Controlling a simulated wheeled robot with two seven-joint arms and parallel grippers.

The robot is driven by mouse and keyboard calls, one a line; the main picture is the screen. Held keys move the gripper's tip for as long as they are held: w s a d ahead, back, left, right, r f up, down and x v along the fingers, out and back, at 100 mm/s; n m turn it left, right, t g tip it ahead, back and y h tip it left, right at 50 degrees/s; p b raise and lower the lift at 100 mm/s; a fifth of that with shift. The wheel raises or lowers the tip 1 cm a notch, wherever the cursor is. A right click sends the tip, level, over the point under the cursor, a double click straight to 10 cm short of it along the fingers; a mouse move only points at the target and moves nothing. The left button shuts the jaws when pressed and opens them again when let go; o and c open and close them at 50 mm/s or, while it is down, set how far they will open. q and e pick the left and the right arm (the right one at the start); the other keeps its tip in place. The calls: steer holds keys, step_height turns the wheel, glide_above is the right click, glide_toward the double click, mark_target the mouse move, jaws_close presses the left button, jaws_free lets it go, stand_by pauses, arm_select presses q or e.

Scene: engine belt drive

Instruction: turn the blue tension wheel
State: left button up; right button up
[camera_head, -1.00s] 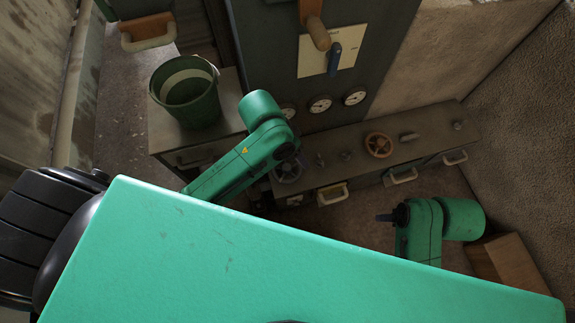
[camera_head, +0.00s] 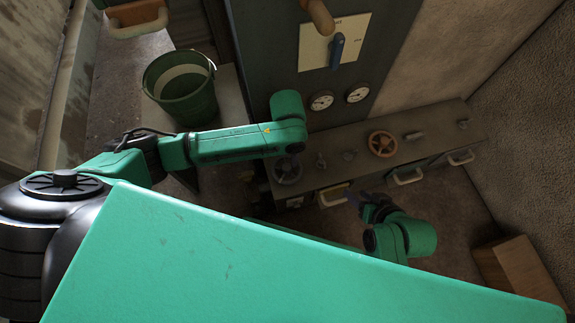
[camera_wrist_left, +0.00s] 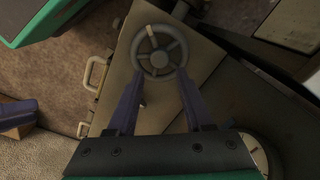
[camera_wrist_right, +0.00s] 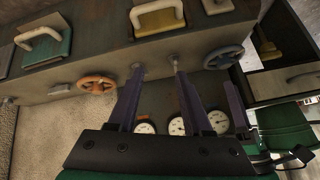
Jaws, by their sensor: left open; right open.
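The tension wheel is a spoked grey-blue handwheel (camera_head: 287,169) at the left end of the low bench in the head view. It fills the upper middle of the left wrist view (camera_wrist_left: 159,52) and shows at the right of the right wrist view (camera_wrist_right: 224,58). My left gripper (camera_wrist_left: 161,76) is open, its two fingers pointing at the wheel, one toward each side of the rim. I cannot tell whether they touch it. In the head view its arm partly hides the fingers. My right gripper (camera_head: 360,200) is open and empty in front of the bench, apart from the wheel.
An orange handwheel (camera_head: 382,144) and several small levers stand along the bench top. Drawer handles jut from the bench front. A gauge panel (camera_head: 335,45) rises behind. A green bucket (camera_head: 180,88) stands at left, and a wooden box (camera_head: 510,268) sits on the floor at right.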

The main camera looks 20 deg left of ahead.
mark_target(287, 166)
arm_select(q)
step_height(287, 166, down, 5)
steer(key=shift+r+b, duration=0.1)
steer(key=shift+b, duration=0.8)
steer(key=shift+f, duration=0.6)
arm_select(e)
steer(key=a+t, duration=0.1)
steer(key=a+f+t+y, duration=0.1)
steer(key=a, duration=0.1)
steer(key=a+f+t+y, duration=0.1)
steer(key=a, duration=0.1)
steer(key=shift+w+m+t, duration=0.25)
steer(key=shift+m+t, duration=0.15)
arm_select(q)
jaws_close()
arm_select(e)
steer(key=shift+d+r, duration=0.1)
